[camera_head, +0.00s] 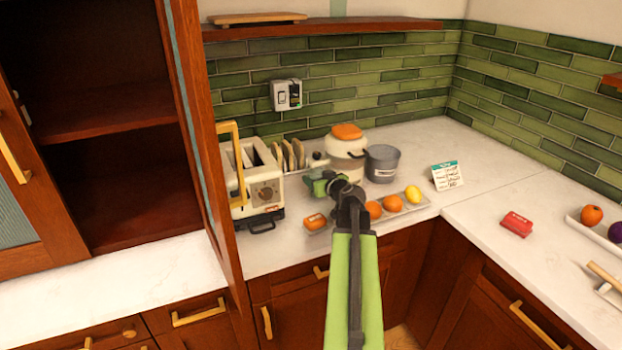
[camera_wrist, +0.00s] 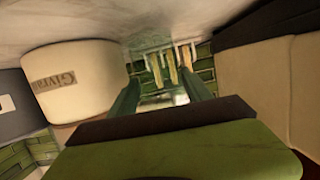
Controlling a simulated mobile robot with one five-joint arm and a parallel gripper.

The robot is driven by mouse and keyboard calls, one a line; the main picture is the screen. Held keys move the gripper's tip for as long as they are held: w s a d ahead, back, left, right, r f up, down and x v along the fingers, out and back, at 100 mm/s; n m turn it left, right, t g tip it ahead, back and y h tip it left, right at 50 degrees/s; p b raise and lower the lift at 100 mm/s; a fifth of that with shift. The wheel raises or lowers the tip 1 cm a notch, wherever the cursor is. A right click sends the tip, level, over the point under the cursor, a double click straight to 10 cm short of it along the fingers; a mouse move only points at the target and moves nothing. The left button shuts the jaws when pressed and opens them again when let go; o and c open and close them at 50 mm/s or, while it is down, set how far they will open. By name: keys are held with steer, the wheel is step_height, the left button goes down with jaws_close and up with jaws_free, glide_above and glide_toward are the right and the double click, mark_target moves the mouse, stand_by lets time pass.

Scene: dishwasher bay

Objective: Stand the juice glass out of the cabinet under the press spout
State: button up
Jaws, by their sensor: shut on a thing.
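The press (camera_head: 347,160) is a cream round body with an orange top, standing on the back counter. Its lettered cream side shows upside down in the wrist view (camera_wrist: 75,85). A small pale part (camera_head: 318,160) is at its left; I cannot tell if it is the spout. My gripper (camera_head: 325,183) is just in front and left of the press. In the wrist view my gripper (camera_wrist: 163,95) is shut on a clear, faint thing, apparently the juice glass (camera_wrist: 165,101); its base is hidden. The cabinet (camera_head: 110,120) at left is open, and its visible shelves look empty.
A cream toaster (camera_head: 255,185) stands left of my gripper, beside the open cabinet door (camera_head: 205,140). A rack of toast (camera_head: 290,155) is behind. A grey pot (camera_head: 382,163) is right of the press. A fruit tray (camera_head: 418,208) lies in front. The right counter has free room.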

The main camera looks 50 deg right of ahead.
mark_target(313, 175)
steer(key=x, duration=0.4)
steer(key=shift+w+d+r+b, duration=0.15)
steer(key=shift+w+r+b, duration=0.1)
steer(key=shift+r+b, duration=0.05)
steer(key=shift+s+f+b, duration=0.2)
steer(key=shift+f+b, duration=0.3)
steer(key=shift+f, duration=0.05)
steer(key=shift+s+r, duration=0.1)
steer(key=shift+r, duration=0.15)
steer(key=shift+f, duration=0.1)
steer(key=o, duration=1.5)
steer(key=shift+c, duration=0.2)
